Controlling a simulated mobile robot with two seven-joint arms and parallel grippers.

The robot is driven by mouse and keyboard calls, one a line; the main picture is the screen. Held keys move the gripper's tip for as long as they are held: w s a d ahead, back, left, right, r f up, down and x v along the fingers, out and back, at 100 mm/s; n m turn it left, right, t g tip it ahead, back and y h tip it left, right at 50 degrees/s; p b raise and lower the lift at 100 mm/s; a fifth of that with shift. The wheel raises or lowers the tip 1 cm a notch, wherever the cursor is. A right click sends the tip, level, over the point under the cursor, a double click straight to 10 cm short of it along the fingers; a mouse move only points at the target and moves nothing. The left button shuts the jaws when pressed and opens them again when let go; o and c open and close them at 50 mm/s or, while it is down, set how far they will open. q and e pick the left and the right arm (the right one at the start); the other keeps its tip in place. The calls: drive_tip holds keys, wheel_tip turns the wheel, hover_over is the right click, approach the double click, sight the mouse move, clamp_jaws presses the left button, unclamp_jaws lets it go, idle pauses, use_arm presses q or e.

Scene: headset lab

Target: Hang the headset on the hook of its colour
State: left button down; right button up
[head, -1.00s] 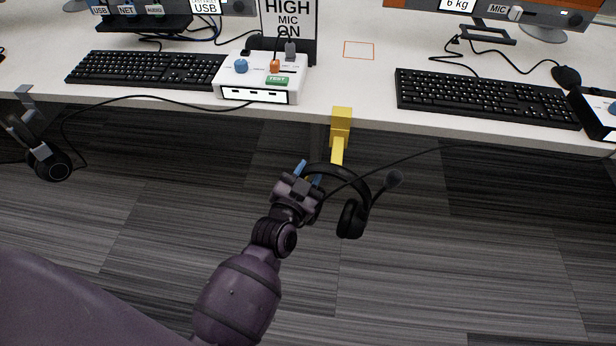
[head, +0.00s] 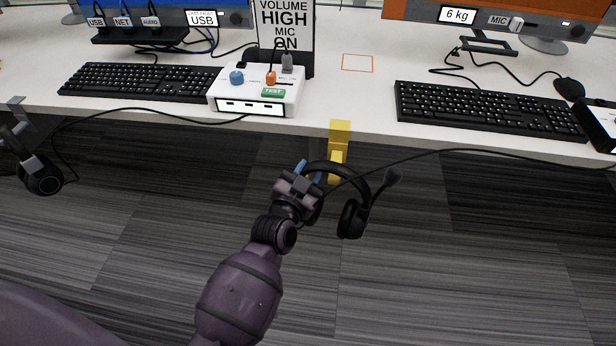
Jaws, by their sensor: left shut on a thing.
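A black headset (head: 352,219) with a boom microphone hangs in the air in front of the desk edge. My left gripper (head: 309,181) is shut on it at the left side of its headband, and the gripper partly hides that side. Blue parts show at the fingers. A yellow hook (head: 340,132) is fixed at the desk's front edge, just behind the headband in the picture. The headband overlaps the hook's lower part; I cannot tell whether they touch. My right gripper is not in view.
A second dark headset (head: 42,178) hangs from a grey hook (head: 17,108) at the far left. The white desk (head: 352,98) holds two keyboards, a white box (head: 254,108) and monitors. The headset's cable runs right below the desk edge. The floor in front is clear.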

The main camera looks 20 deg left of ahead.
use_arm(q)
drive_tip(key=shift+w+a+f, duration=0.1)
drive_tip(key=shift+w+a, duration=0.1)
drive_tip(key=shift+w, duration=0.45)
drive_tip(key=shift+w+b, duration=0.35)
drive_tip(key=shift+b, duration=0.05)
drive_tip(key=shift+w+a+f, duration=0.1)
drive_tip(key=shift+w, duration=0.1)
drive_tip(key=shift+w+a+f, duration=0.1)
drive_tip(key=shift+w+f, duration=0.2)
drive_tip(key=shift+w, duration=0.1)
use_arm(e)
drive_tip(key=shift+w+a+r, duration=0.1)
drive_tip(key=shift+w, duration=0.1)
use_arm(q)
drive_tip(key=shift+f, duration=0.1)
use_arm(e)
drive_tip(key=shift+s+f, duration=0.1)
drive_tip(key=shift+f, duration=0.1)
use_arm(q)
drive_tip(key=c, duration=0.7)
unclamp_jaws()
drive_tip(key=shift+c, duration=0.2)
drive_tip(key=shift+s, duration=0.1)
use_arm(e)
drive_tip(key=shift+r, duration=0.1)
